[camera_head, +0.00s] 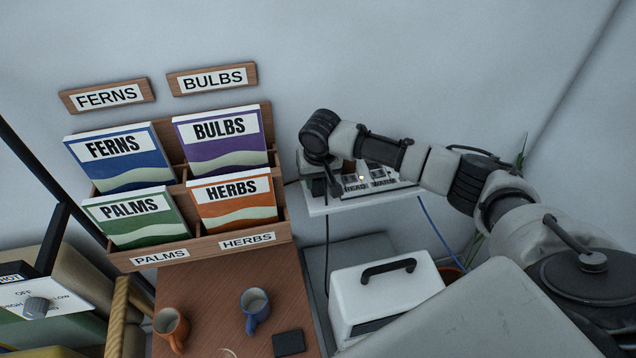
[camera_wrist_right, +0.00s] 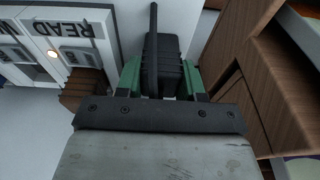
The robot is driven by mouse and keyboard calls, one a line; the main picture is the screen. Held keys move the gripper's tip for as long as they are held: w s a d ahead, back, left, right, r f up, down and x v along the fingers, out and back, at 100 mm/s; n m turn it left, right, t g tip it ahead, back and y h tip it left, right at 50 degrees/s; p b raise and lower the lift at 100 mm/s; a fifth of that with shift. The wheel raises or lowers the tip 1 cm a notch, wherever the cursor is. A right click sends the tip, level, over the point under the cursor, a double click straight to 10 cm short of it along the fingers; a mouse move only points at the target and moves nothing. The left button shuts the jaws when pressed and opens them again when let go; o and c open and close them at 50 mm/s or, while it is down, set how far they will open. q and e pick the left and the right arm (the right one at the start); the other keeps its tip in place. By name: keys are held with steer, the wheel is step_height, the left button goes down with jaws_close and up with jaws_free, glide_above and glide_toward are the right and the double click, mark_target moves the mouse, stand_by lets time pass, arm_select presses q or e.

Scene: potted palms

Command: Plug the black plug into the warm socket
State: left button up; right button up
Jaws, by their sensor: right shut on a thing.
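My right gripper (camera_wrist_right: 165,85) has green fingers shut on the black plug (camera_wrist_right: 164,60), whose dark body and cord stand out between them. In the head view my right gripper is mostly hidden below its dark wrist, beside the left end of the white socket panel (camera_head: 405,188). The panel (camera_wrist_right: 105,35) shows at the left of the right wrist view, apart from the plug, with sockets, a READ label and a small lit lamp. My left gripper is not in view.
A wooden rack (camera_head: 235,242) with several seed packets stands left of the panel. A white box (camera_head: 375,292) with a black handle stands below it. A blue mug (camera_head: 254,312), an orange mug (camera_head: 168,324) and a dark square (camera_head: 289,343) are on the brown table (camera_head: 215,285).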

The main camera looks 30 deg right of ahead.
steer(key=shift+r, duration=0.15)
steer(key=shift+r, duration=0.25)
steer(key=r, duration=0.1)
steer(key=r+b, duration=0.1)
steer(key=r, duration=0.1)
steer(key=shift+s+d+r+b, duration=0.25)
steer(key=shift+b, duration=0.05)
steer(key=s+d+r+b, duration=0.2)
steer(key=s+d+r, duration=0.35)
steer(key=s, duration=0.35)
steer(key=s+d+r, duration=0.1)
steer(key=d+r, duration=0.1)
steer(key=d, duration=1.3)
steer(key=w+a+f, duration=0.1)
steer(key=w+f, duration=0.1)
steer(key=w, duration=0.1)
steer(key=w+a+f+p, duration=0.1)
steer(key=w+a+f, duration=0.1)
steer(key=w, duration=0.1)
steer(key=w+a+f+p, duration=0.1)
steer(key=w+f, duration=0.1)
steer(key=w, duration=0.2)
steer(key=shift+w+a+f, duration=0.1)
steer(key=shift+a+f, duration=0.1)
steer(key=shift+a, duration=0.1)
step_height(320, 180, down, 4)
steer(key=shift+r+p, duration=0.1)
steer(key=shift+p, duration=0.7)
steer(key=shift+f, duration=0.35)
